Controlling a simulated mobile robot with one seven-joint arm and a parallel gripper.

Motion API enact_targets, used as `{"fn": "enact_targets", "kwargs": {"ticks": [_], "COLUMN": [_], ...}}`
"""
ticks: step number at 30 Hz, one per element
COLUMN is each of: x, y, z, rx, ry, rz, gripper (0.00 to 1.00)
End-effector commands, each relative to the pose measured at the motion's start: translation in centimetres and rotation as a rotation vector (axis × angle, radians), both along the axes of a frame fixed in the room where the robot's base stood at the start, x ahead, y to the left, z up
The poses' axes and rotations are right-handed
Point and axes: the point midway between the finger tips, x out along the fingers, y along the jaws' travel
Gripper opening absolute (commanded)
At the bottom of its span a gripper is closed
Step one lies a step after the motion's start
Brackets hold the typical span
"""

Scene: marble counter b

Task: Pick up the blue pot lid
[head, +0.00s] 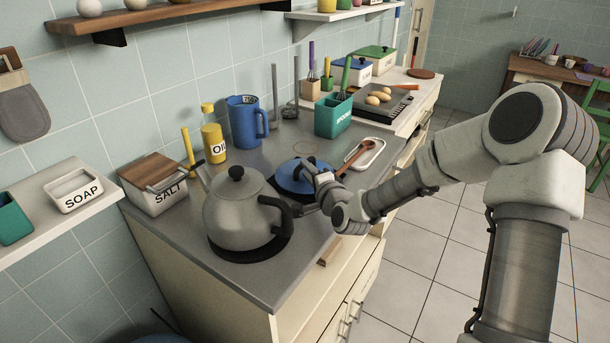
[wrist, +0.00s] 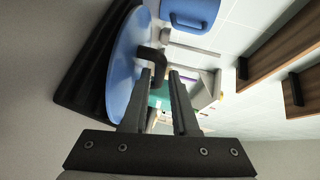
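The knob shows just beyond the fingertips, nearer the left finger. I cannot tell whether a finger touches it.
A grey kettle (head: 238,213) stands close in front of the lid. A blue pitcher (head: 244,124), a yellow oil bottle (head: 213,142) and a green utensil box (head: 332,118) stand behind. A white spoon rest (head: 366,154) with a wooden spoon lies to the right.

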Motion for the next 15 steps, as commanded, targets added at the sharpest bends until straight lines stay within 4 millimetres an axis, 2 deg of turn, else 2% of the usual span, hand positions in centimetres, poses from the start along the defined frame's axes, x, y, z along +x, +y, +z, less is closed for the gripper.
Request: {"fn": "enact_targets", "kwargs": {"ticks": [6,15], "x": [2.9,3.8], "y": [0.9,1.2], "z": [-0.5,-0.6], "rx": [0.0,-0.001], "ry": [-0.002,0.0], "rz": [0.001,0.001], "gripper": [0.27,0.27]}}
